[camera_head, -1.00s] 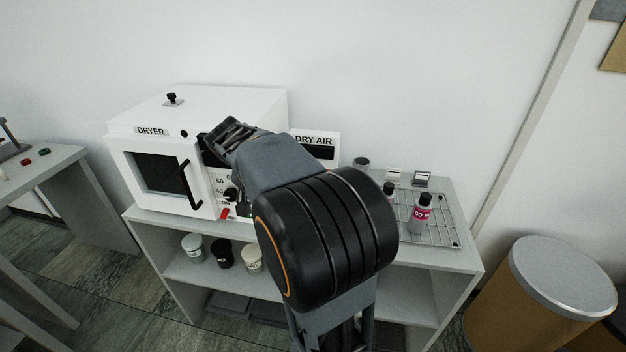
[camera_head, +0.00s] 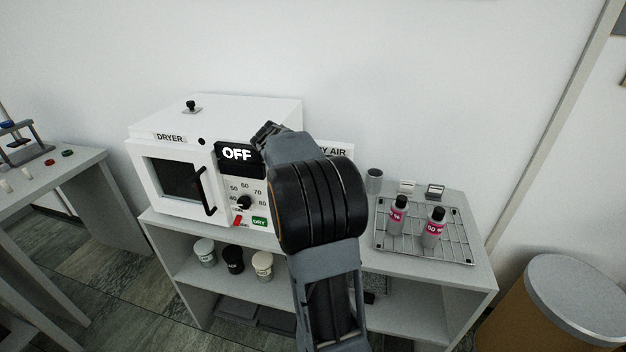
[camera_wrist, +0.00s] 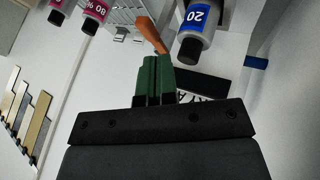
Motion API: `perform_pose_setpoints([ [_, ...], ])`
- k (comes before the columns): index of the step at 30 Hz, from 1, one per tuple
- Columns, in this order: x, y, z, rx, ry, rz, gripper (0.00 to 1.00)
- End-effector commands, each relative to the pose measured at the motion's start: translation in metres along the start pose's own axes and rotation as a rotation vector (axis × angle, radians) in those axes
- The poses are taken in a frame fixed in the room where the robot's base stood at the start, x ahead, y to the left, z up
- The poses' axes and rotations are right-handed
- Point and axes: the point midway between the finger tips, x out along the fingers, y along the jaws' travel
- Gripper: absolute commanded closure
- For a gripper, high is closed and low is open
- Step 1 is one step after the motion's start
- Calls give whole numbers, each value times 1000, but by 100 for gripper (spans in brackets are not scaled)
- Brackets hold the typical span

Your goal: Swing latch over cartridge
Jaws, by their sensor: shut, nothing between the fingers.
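My gripper (camera_wrist: 154,62) is shut and empty, its green fingers side by side in the wrist view. An orange bar (camera_wrist: 153,36), which looks like the latch, lies just beyond the fingertips; I cannot tell whether they touch. A grey bottle with a blue "20" label (camera_wrist: 197,20), perhaps the cartridge, is right beside the bar. The bar does not visibly cross the bottle's face. In the head view my arm hides the fingers, the bar and this bottle. The DRY AIR sign (camera_head: 335,150) is partly hidden by my arm.
The white dryer (camera_head: 168,120) reads OFF, with its door shut, left of my arm. Two pink-labelled bottles (camera_head: 398,212) stand on a wire rack (camera_head: 450,256) at the right. Several jars, including a black one (camera_head: 232,259), sit on the lower shelf. A drum (camera_head: 575,300) stands at right.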

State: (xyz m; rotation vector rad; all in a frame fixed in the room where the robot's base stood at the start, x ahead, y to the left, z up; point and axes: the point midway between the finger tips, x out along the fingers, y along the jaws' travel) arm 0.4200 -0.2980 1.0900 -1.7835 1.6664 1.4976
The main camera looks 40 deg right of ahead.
Motion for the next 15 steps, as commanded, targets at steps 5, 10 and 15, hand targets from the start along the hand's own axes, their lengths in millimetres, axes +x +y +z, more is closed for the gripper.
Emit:
perform_pose_setpoints([
  [5, 30, 1, 0, 1, -3, 1, 100],
  [10, 53, 1, 0, 0, -3, 0, 100],
  [15, 67, 0, 0, 1, -2, -1, 100],
])
